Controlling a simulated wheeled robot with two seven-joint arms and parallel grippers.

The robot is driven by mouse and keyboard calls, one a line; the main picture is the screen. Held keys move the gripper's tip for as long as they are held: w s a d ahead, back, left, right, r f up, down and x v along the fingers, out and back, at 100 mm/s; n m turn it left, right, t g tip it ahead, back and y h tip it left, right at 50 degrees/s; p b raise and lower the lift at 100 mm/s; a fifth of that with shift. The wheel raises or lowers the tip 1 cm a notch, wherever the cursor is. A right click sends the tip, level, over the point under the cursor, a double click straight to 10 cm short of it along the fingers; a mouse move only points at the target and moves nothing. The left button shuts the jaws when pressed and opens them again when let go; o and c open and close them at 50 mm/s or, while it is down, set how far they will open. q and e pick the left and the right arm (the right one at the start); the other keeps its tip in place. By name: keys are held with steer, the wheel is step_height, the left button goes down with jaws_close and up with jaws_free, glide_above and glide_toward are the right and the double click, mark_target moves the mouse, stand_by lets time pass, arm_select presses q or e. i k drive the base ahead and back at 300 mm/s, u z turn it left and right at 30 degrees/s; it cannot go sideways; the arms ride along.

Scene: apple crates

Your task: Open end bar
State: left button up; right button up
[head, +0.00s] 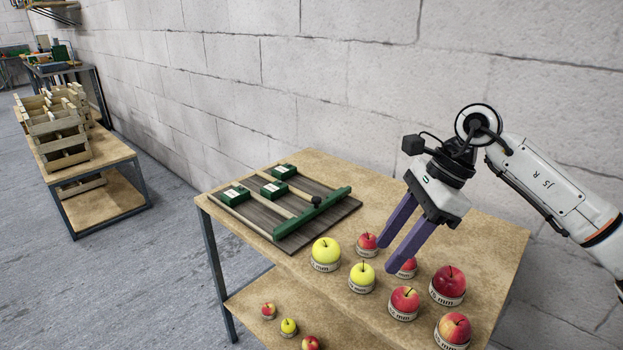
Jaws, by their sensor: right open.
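A green end bar (300,219) lies across the near right ends of the wooden rails on a dark board (340,213). A small dark knob (316,200) shows beside its middle. The bar appears to sit across the lane ends. My right gripper (385,256) has two purple fingers, open and apart, with nothing between them that I can make out. It hangs over the apples, right of the bar and clear of it. My left gripper is not in view.
Several apples in labelled rings, including a yellow one (326,249) and a red one (448,279), stand on the table (500,232) near my right gripper. Smaller apples (289,326) are on the lower shelf. Wooden crates (58,135) stand on another table at left. A block wall is behind.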

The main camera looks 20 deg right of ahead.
mark_target(286, 228)
steer(key=i, duration=1.1)
